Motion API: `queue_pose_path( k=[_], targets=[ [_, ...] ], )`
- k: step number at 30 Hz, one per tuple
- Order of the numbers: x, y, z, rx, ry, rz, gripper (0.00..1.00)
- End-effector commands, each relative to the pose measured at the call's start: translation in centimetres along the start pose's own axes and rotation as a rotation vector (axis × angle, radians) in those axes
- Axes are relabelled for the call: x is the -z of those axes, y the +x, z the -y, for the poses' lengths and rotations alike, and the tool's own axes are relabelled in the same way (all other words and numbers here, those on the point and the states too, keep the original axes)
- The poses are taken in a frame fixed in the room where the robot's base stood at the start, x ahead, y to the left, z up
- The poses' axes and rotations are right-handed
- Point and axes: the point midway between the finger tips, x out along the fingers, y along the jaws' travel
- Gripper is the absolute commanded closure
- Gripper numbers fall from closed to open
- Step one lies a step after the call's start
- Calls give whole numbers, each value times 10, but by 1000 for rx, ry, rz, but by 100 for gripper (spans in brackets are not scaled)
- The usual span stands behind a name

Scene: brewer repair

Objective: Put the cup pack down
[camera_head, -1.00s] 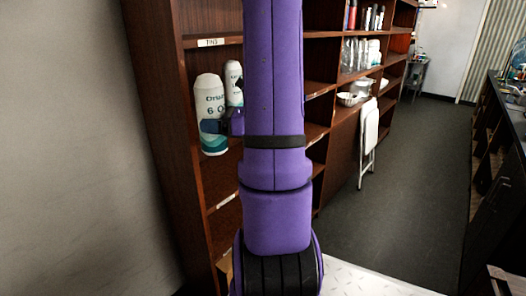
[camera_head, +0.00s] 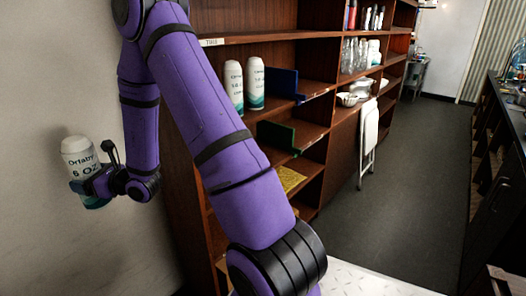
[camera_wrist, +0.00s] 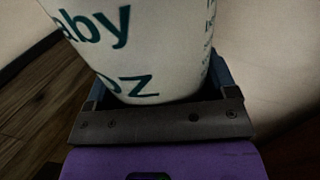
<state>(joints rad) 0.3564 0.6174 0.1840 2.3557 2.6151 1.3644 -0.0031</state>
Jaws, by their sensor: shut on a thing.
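The cup pack (camera_head: 80,158) is a white cylinder with a teal lower band and dark lettering, including "6 OZ". My gripper (camera_head: 88,184) is shut on it at the lower part and holds it in the air in front of the grey wall, left of the shelf. The pack is slightly tilted in the head view. In the wrist view the cup pack (camera_wrist: 140,45) fills the upper middle, between the blue jaws of my gripper (camera_wrist: 155,95). Its top is cut off there.
Two similar white packs (camera_head: 234,86) (camera_head: 255,82) stand on the brown shelf unit (camera_head: 265,40), beside a blue divider (camera_head: 284,82). A green divider (camera_head: 277,136) and a yellow item (camera_head: 290,178) are lower. A white folded chair (camera_head: 369,130) leans at the shelf. The floor (camera_head: 415,170) is clear.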

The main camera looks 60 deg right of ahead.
Motion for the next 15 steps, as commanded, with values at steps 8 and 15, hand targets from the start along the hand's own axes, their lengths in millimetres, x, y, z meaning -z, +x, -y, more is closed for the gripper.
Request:
queue_pose_path(
  k=[8, 15],
  targets=[
    [16, 37, -18, 11, -1, -2, 56],
    [17, 36, -17, 12, 1, -5, 56]
  ],
)
